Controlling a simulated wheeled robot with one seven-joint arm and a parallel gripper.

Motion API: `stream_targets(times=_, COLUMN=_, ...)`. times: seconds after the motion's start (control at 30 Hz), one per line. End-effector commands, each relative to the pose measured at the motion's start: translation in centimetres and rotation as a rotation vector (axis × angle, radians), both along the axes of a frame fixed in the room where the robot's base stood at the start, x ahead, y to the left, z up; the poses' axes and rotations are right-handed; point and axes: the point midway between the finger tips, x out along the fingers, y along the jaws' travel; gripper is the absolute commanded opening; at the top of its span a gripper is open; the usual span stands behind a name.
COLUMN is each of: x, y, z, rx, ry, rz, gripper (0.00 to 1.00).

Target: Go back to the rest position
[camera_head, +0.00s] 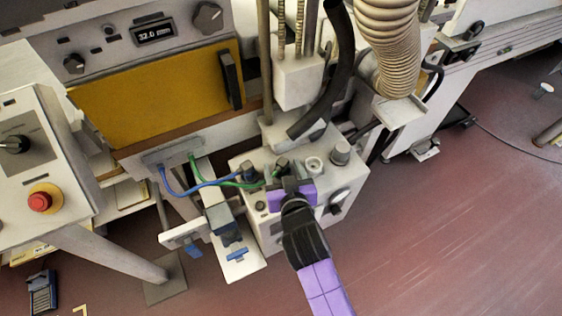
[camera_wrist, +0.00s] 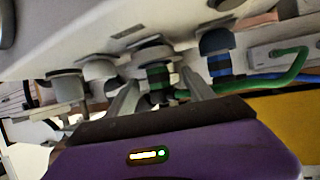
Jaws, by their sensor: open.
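My gripper (camera_head: 285,172), purple and black, is at the top of the white control box (camera_head: 262,228). In the wrist view its two fingers (camera_wrist: 160,92) are open, one on each side of a dark plug with green bands (camera_wrist: 155,66). I cannot tell whether the fingers touch the plug. A green cable (camera_head: 232,184) runs to this area, and a blue cable (camera_head: 200,188) ends at a blue-banded plug (camera_wrist: 217,55) beside it. My gripper partly hides the box top in the head view.
A black hose (camera_head: 335,85) and a ribbed duct (camera_head: 390,45) hang close behind the box. A yellow panel (camera_head: 150,95) and a console with a red button (camera_head: 40,201) stand left. The red floor (camera_head: 450,230) at right is mostly clear.

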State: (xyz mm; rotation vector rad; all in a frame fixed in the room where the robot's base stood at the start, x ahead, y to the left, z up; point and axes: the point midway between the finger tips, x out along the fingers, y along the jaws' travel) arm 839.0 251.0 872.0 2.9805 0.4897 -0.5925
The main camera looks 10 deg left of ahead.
Motion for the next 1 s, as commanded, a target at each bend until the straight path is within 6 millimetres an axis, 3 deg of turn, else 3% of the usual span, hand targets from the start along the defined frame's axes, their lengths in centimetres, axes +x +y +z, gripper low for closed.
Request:
stream_targets(times=0.23, x=-2.7, y=-0.9, z=1.1, rx=0.000, ry=-0.001, rz=0.000, gripper=0.62)
stream_targets(times=0.57, x=-3.1, y=-0.7, z=2.1, rx=-0.005, ry=-0.032, rz=0.019, gripper=0.62)
stream_targets(times=0.73, x=-3.3, y=0.3, z=6.1, rx=0.036, ry=-0.150, rz=0.070, gripper=0.62)
stream_targets(times=1.0, x=-8.9, y=-4.5, z=8.5, rx=0.079, ry=-0.282, rz=0.082, gripper=0.62)
